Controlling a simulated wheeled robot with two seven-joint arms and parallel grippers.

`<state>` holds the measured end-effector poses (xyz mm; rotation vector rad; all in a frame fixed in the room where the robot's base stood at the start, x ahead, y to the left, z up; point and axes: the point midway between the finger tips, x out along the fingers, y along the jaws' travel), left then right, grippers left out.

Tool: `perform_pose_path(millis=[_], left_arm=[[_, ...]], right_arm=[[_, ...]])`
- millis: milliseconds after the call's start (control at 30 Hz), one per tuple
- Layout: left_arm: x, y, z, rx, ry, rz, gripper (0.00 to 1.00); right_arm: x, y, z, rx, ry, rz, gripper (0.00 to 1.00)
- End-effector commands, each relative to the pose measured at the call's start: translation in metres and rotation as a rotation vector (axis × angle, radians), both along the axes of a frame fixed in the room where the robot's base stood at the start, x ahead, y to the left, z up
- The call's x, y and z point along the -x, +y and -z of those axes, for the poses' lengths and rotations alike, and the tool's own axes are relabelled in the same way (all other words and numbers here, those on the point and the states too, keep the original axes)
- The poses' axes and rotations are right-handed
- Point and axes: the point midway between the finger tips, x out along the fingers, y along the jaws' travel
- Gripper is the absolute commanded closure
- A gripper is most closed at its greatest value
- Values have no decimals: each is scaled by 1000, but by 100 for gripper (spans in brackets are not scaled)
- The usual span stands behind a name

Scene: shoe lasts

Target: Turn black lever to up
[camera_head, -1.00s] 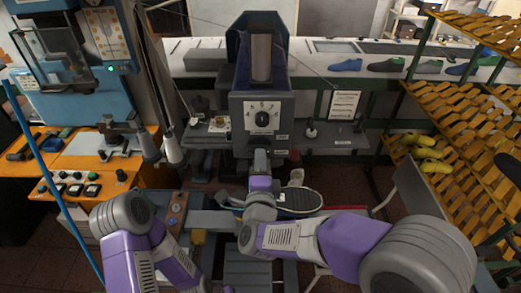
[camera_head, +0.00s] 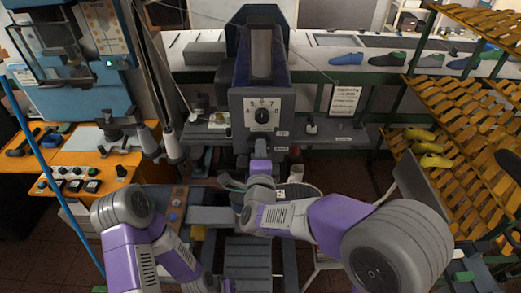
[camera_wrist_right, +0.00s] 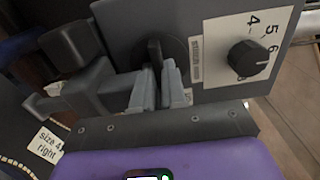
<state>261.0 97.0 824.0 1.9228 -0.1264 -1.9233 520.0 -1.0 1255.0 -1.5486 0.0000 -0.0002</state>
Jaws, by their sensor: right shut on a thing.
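The black lever (camera_wrist_right: 155,51) stands roughly upright on a round dark disc on the grey machine's front, seen in the right wrist view. My right gripper (camera_wrist_right: 159,72) has its grey fingers shut around the lever's lower part, and the tip shows above them. In the head view my right gripper (camera_head: 260,148) reaches the machine front below the dial and hides the lever. My left arm comes in at the lower left of the head view, and its gripper is out of view.
The grey machine (camera_head: 240,112) carries a black numbered dial knob (camera_head: 262,115), also close right of the lever in the wrist view (camera_wrist_right: 247,58). An orange bench (camera_head: 75,180) stands left, a rack of lasts (camera_head: 465,130) right.

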Motion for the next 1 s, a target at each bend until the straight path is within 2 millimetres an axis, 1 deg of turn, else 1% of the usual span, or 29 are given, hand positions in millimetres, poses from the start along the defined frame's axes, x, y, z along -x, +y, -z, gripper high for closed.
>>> perform_pose_path(millis=[167,367,633,1000], left_arm=[[0,0,1,0,0,0,100],[0,0,7,0,0,0,100],[0,0,14,0,0,0,100],[0,0,16,0,0,0,100]], right_arm=[[0,0,1,20,1,-1,100],[0,0,1,105,0,0,100],[0,1,0,307,1,-2,100],[1,1,-1,552,1,-3,100]])
